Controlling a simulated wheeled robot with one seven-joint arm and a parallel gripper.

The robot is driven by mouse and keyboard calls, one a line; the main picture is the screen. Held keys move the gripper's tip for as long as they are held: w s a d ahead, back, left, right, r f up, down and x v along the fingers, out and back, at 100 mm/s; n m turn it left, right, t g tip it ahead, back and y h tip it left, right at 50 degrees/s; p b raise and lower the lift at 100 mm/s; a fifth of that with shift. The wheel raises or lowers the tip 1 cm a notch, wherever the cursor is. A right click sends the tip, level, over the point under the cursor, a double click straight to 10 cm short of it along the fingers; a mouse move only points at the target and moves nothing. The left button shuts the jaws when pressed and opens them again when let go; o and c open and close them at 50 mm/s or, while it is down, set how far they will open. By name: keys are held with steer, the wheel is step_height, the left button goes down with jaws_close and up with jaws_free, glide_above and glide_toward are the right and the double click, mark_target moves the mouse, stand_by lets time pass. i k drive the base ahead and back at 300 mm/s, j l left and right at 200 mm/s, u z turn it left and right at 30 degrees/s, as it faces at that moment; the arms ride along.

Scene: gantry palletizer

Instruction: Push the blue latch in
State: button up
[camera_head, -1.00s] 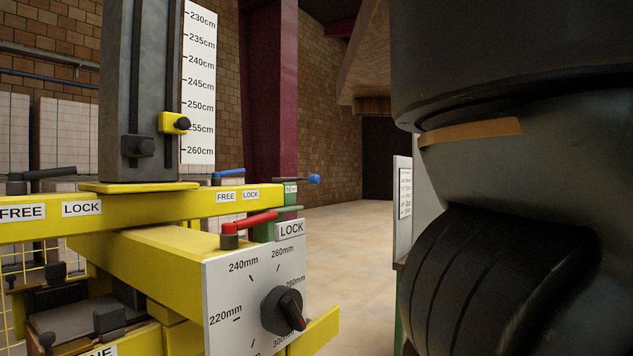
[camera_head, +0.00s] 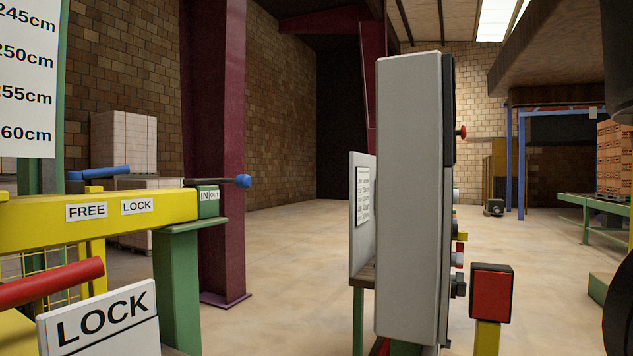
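The blue latch is a blue ball knob (camera_head: 243,181) on a dark rod. It sticks out to the right from a green block with an IN/OUT label (camera_head: 209,196) at the end of the yellow beam (camera_head: 150,204). The knob is on the OUT side of the label. A separate blue lever (camera_head: 99,173) lies above the FREE and LOCK labels on the same beam. My gripper does not show; only dark parts of my arm show at the right edge.
A red lever (camera_head: 48,284) and a white LOCK plate (camera_head: 100,322) are close at lower left. A grey control cabinet (camera_head: 410,200) stands at centre right, with a red box (camera_head: 491,292) on a yellow post beside it. Floor between the latch and cabinet is clear.

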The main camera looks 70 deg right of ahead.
mark_target(222, 181)
steer(key=j+z, duration=0.4)
steer(key=k+j+z, duration=0.1)
steer(key=z, duration=0.25)
steer(key=k+j+z, duration=0.1)
steer(key=j+z, duration=0.3)
